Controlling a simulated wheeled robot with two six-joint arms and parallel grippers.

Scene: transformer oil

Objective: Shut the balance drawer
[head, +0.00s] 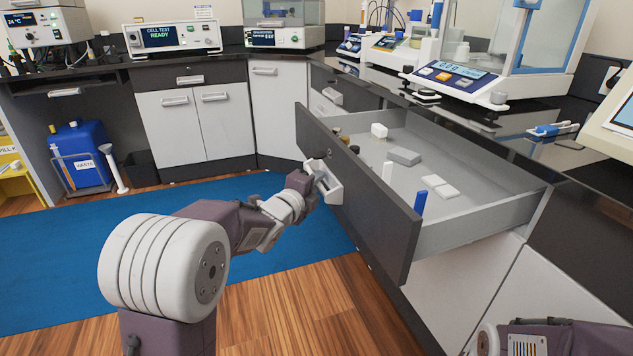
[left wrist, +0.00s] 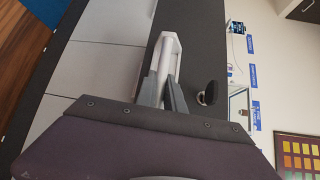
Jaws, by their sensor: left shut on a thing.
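The balance drawer (head: 459,226) stands pulled out under the right-hand counter, with a dark front panel and grey inside. It holds a grey block (head: 404,156), white blocks (head: 440,186), a blue item (head: 420,202) and other small things. My left gripper (head: 318,178) is at the drawer's pale handle (head: 328,186) on the outer side of the front. In the left wrist view my left gripper (left wrist: 164,95) is shut on the handle (left wrist: 167,52). A part of my right arm shows at the bottom right of the head view, but its gripper is out of view.
A balance (head: 458,75) with a glass shield stands on the counter above the drawer. A blue mat (head: 90,245) covers the wooden floor left of the drawer. A blue waste container (head: 83,152) stands at the far left.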

